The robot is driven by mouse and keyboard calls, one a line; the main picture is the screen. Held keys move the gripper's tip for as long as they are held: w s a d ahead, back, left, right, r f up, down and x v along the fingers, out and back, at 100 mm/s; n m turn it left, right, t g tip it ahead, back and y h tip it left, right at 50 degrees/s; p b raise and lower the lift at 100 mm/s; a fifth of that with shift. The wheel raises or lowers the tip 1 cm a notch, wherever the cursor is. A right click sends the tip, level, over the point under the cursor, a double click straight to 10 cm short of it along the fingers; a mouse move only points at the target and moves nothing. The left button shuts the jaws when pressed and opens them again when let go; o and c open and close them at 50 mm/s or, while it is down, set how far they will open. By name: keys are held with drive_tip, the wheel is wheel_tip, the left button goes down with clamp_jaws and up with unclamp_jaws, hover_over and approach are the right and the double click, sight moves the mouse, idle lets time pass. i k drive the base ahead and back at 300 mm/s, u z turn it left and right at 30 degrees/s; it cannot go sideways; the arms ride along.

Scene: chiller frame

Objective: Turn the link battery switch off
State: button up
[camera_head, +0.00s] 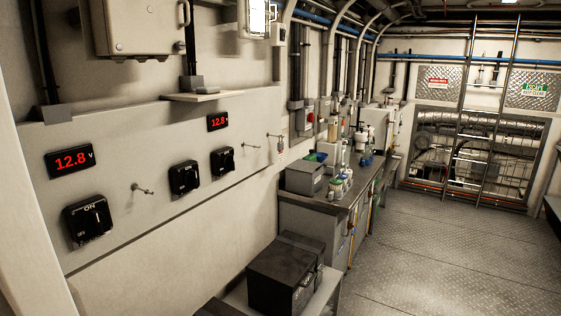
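Three black rotary switches sit on a pale panel (130,150) along the left wall. The near switch (88,218) is the largest in view, with "ON" readable at its top and its white knob mark roughly upright, toward "ON". The middle switch (184,178) and the far switch (222,161) also have knobs that look roughly upright; their markings are small. I cannot tell by label which one is the link battery switch. A red display (70,161) above the near switch reads 12.8 V, and a second display (218,122) also reads 12.8. My gripper is not in view.
Small metal pegs (142,189) stick out of the panel between switches. A small shelf (195,96) juts out above. Black boxes (285,270) stand on a low bench below. A cluttered counter (340,200) runs beyond. The metal floor (440,260) at right is clear.

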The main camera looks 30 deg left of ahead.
sight(191, 179)
drive_tip(key=u, duration=0.3)
drive_tip(key=i, duration=1.2)
drive_tip(key=u, duration=0.75)
drive_tip(key=k, duration=0.9)
drive_tip(key=u, duration=0.2)
drive_tip(key=i, duration=0.9)
drive_tip(key=z, duration=0.05)
